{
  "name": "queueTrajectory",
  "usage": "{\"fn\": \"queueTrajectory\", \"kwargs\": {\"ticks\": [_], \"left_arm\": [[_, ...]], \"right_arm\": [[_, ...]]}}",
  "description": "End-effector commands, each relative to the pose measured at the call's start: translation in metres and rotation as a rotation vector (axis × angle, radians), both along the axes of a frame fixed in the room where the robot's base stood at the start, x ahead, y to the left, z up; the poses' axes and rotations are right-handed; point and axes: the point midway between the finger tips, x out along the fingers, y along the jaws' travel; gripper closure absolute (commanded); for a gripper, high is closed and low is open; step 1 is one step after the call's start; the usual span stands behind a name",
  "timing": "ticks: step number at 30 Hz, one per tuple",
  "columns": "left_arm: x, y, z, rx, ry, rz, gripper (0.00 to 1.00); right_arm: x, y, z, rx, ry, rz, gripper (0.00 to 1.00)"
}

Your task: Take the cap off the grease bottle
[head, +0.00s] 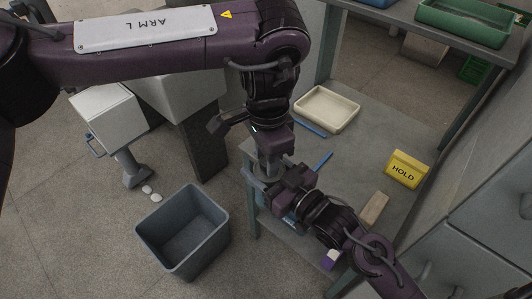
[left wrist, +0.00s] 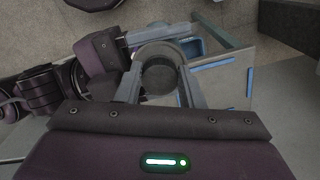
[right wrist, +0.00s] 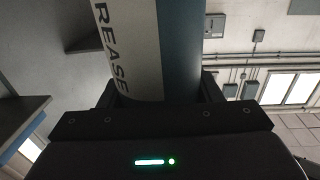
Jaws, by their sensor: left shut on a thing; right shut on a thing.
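The grease bottle (right wrist: 135,45) stands large in the right wrist view, with a pale label reading "REASE" and a dark blue side. My right gripper (right wrist: 160,92) is shut on it; its upper end is out of that view. My left gripper (left wrist: 162,68) is shut on a dark grey round cap (left wrist: 160,76), seen from above between its fingers. In the head view, my left gripper (head: 267,168) points down just above my right gripper (head: 272,190). The grippers hide most of the bottle there, and I cannot tell whether the cap still sits on it.
Below is a grey table (head: 345,160) with a cream tray (head: 327,110), blue strips, a yellow HOLD sign (head: 405,170) and a tan block (head: 374,208). A grey bin (head: 183,235) stands on the floor at left. Grey cabinets line the right.

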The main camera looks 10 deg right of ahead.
Motion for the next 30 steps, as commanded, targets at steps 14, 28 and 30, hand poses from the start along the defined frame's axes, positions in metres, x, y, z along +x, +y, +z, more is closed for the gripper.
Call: {"fn": "queueTrajectory", "kwargs": {"ticks": [14,28,30], "left_arm": [[-0.0015,-0.0092,0.0026,-0.021,-0.002,0.431,0.93],[-0.0021,-0.0075,0.0015,-0.015,0.000,0.429,0.44],[-0.0023,-0.0071,0.0012,-0.013,0.001,0.429,0.44]], "right_arm": [[-0.0046,0.0072,0.0012,0.002,-0.002,0.021,1.00],[-0.0027,0.0046,0.0008,0.002,-0.001,0.013,1.00],[-0.0022,0.0038,0.0007,0.002,-0.001,0.012,1.00]]}}
